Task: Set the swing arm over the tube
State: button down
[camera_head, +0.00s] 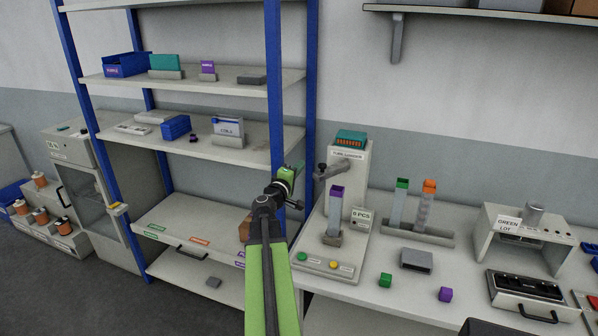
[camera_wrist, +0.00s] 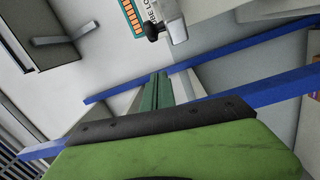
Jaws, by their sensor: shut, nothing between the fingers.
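The tube loader (camera_head: 352,158) is a pale column on a base at the right of the shelf rack. Its grey swing arm (camera_head: 338,169), with a dark knob at its left end, sticks out to the left from the column. The tube (camera_head: 334,216), grey with a purple top, stands upright in a holder in front of the column. The arm shows above the tube's top, but I cannot tell whether it lies directly over it. My gripper (camera_head: 297,170) is shut and empty, left of the knob and apart from it. In the wrist view, the shut fingers (camera_wrist: 155,92) point toward the swing arm (camera_wrist: 173,24).
The blue-posted rack (camera_head: 276,85) stands close to my gripper on the left. Right of the loader are a rack with green-topped and orange-topped tubes (camera_head: 424,205), a grey block (camera_head: 416,260), a green cube (camera_head: 385,280) and a purple cube (camera_head: 445,294).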

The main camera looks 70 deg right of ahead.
jog(key=d, duration=0.6)
jog(key=s, duration=0.1)
jog(key=s+a, duration=0.2)
jog(key=shift+s+f, duration=0.25)
jog(key=shift+s, duration=0.15)
